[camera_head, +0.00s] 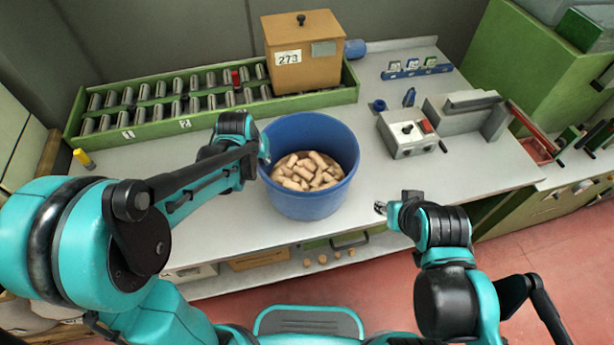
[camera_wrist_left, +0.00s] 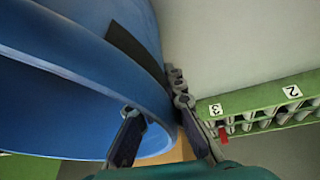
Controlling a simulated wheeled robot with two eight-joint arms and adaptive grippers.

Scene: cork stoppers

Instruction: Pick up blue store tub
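The blue tub (camera_head: 305,200) stands upright on the grey worktop near its front edge, filled with cork stoppers (camera_head: 308,171). My left gripper (camera_head: 263,155) is at the tub's left rim, partly hidden by its own arm. In the left wrist view, the tub's blue wall (camera_wrist_left: 70,85) fills the left side. The left gripper's fingers (camera_wrist_left: 157,106) are apart, one over the blue wall and one beside its edge; I cannot tell whether they touch it. My right gripper (camera_head: 381,207) is to the right of the tub, apart from it; its fingers are too small to read.
A green rack (camera_head: 160,125) of metal cylinders runs along the back left, with a wooden box (camera_head: 303,55) marked 273 at its right end. A grey device (camera_head: 407,135) stands right of the tub. Clear worktop (camera_head: 460,172) lies at the front right.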

